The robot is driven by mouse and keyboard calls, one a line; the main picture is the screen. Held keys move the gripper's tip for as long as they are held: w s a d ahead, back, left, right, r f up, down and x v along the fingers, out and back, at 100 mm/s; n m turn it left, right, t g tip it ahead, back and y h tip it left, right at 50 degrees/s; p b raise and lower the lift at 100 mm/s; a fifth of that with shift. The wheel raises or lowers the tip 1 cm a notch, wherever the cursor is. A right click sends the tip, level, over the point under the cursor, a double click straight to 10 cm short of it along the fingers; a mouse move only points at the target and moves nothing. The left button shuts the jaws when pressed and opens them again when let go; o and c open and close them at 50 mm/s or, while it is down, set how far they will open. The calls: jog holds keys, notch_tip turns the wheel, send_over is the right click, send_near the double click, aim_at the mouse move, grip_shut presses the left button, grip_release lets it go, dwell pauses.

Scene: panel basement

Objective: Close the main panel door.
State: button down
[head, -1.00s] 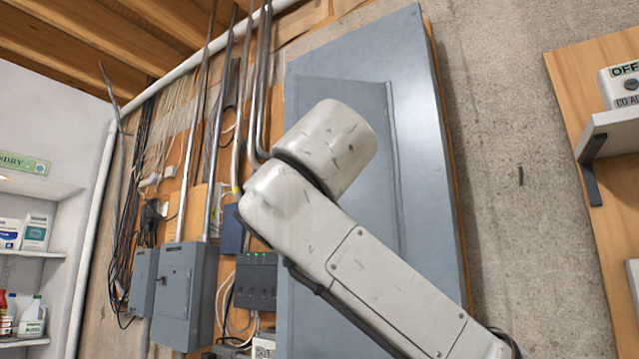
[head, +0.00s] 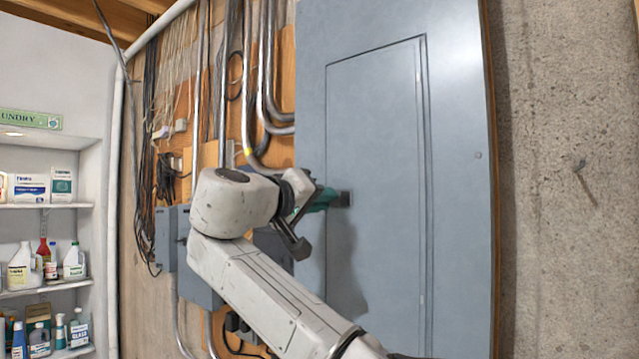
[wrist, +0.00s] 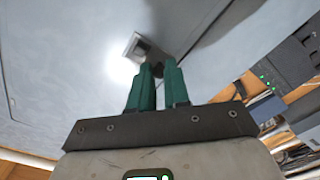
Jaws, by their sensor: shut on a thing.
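The main panel door (head: 385,130) is the grey inner door of the tall grey panel. In the head view it looks about flush with its frame, with thin seams along its top and right. I cannot tell if it is fully latched. A small dark latch handle (head: 346,199) sits at its left edge; in the wrist view its pale plate (wrist: 132,45) shows. My gripper (head: 328,200) is at that handle. In the wrist view the green fingers (wrist: 153,72) are close together on a dark part by the plate, largely hidden by the tips.
Metal conduits (head: 247,90) and small grey boxes (head: 167,240) are left of the panel. Shelves with bottles (head: 45,205) stand further left. A bare concrete wall (head: 560,130) with a nail is at right.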

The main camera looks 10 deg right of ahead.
jog(key=shift+w+d+f, duration=0.15)
jog(key=shift+w+d, duration=0.05)
jog(key=shift+w, duration=0.1)
jog(key=shift+d, duration=0.1)
jog(key=c, duration=1.3)
grip_release()
jog(key=shift+w+d, duration=0.1)
jog(key=shift+w, duration=0.05)
jog(key=shift+o, duration=1)
jog(key=b+v, duration=0.3)
jog(key=v, duration=0.8)
jog(key=shift+w, duration=0.15)
